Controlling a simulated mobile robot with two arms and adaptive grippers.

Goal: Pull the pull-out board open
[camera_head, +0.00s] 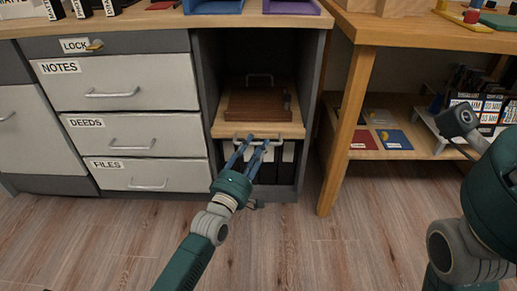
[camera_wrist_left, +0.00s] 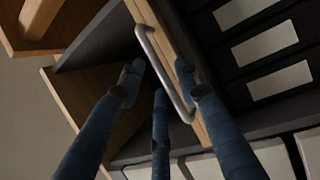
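The light wooden pull-out board (camera_head: 220,127) sits in the open bay of the grey cabinet, its front edge roughly level with the bay opening. A silver bar handle is on its front; the handle (camera_wrist_left: 165,70) shows clearly in the left wrist view. My left gripper (camera_head: 254,140) is at the board's front. In the left wrist view its blue fingers (camera_wrist_left: 158,82) are spread on both sides of the handle, with a gap between them, and whether they touch it is unclear. My right arm is at the right edge; its fingers do not show.
A brown tray (camera_head: 257,104) lies on the board. Dark files with white labels (camera_wrist_left: 272,42) stand below it. Drawers marked notes (camera_head: 125,83), deeds and files are to the left. A wooden table leg (camera_head: 346,130) stands to the right. The floor in front is clear.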

